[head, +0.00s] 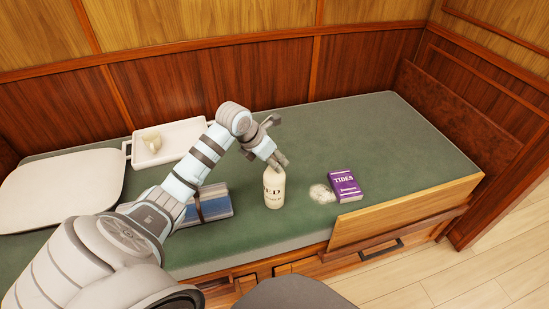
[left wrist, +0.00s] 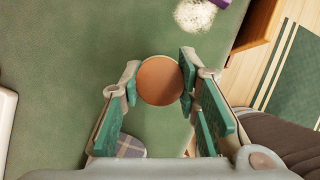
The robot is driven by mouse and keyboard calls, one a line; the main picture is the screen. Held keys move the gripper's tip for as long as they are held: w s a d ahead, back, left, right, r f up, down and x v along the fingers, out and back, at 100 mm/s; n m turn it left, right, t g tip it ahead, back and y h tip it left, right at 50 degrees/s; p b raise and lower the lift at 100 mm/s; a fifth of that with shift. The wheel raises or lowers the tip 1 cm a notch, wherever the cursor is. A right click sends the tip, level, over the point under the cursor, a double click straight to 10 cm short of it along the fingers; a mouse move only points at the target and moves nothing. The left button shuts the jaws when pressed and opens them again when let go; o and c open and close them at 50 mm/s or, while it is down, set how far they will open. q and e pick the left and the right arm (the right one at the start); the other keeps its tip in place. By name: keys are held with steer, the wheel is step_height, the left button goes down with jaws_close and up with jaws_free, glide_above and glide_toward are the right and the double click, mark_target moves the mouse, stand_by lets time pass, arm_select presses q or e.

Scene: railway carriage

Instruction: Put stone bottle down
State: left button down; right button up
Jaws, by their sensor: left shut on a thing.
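The stone bottle (head: 273,190) is cream with dark lettering and stands upright at the front middle of the green bunk (head: 350,120). I cannot tell for sure whether its base touches the bunk. My left gripper (head: 278,161) reaches down from above and is shut on the bottle's upper end. In the left wrist view, the bottle's round brown top (left wrist: 160,80) sits between the two green-padded fingers. My right gripper is not in view.
Right of the bottle lie a whitish fluffy clump (head: 321,193) and a purple book (head: 345,185). A blue folded bundle (head: 208,204) lies to its left. A white tray (head: 185,131) and white pillow (head: 60,190) lie further left. The bunk's back right is clear.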

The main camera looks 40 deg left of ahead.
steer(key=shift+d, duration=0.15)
arm_select(q)
steer(key=shift+f, duration=0.1)
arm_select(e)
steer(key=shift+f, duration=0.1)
arm_select(q)
steer(key=shift+f, duration=0.1)
steer(key=c, duration=1.4)
jaws_free()
steer(key=shift+c, duration=0.2)
steer(key=o, duration=0.3)
steer(key=shift+s+r, duration=0.15)
steer(key=shift+r, duration=0.05)
steer(key=v, duration=1.1)
steer(key=shift+s+r, duration=0.2)
steer(key=shift+r, duration=0.1)
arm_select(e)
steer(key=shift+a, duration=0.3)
